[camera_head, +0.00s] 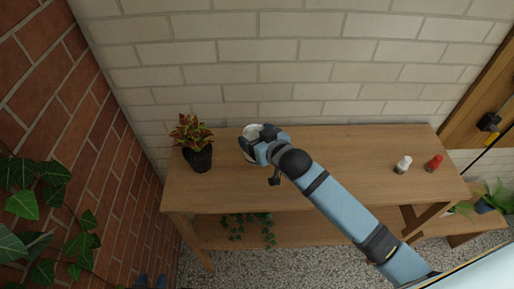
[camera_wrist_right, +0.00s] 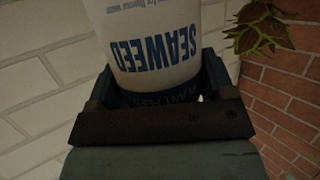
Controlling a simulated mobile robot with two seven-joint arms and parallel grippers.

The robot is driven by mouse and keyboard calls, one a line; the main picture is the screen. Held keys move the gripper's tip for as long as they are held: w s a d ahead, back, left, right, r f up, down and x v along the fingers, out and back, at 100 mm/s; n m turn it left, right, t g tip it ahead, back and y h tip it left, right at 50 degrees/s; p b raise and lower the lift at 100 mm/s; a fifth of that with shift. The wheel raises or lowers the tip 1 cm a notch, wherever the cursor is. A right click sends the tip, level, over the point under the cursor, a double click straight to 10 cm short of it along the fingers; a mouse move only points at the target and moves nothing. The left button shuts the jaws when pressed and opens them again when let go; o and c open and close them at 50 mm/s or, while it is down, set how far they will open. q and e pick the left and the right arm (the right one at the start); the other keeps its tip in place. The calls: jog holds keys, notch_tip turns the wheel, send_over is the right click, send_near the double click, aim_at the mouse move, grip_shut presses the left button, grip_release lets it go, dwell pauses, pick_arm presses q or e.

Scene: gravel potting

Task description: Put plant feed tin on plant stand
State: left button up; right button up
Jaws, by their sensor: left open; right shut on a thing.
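The plant feed tin (camera_wrist_right: 155,50) is white with blue lettering reading SEAWEED and a dark blue band; it appears upside down in the right wrist view. My right gripper (camera_wrist_right: 165,100) is shut around it near the band. In the head view the tin's pale top (camera_head: 254,131) shows beside my right gripper (camera_head: 262,145), over the back left of the wooden table (camera_head: 340,180). I cannot tell whether the tin touches the table. A low wooden stand (camera_head: 464,226) with plants is at the lower right; I cannot tell whether this is the plant stand. My left gripper is not discernible.
A potted red-green plant (camera_head: 200,158) stands left of the tin. A white bottle (camera_head: 403,165) and a red bottle (camera_head: 434,163) stand at the table's right. Trailing greenery (camera_head: 252,228) is on the lower shelf. Brick walls close the back and left. The table's middle right is clear.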

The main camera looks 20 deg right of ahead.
jog(key=shift+f, duration=2.7)
jog(key=shift+f, duration=0.1)
jog(key=o, duration=1.1)
jog(key=v, duration=1.2)
jog(key=shift+b, duration=0.4)
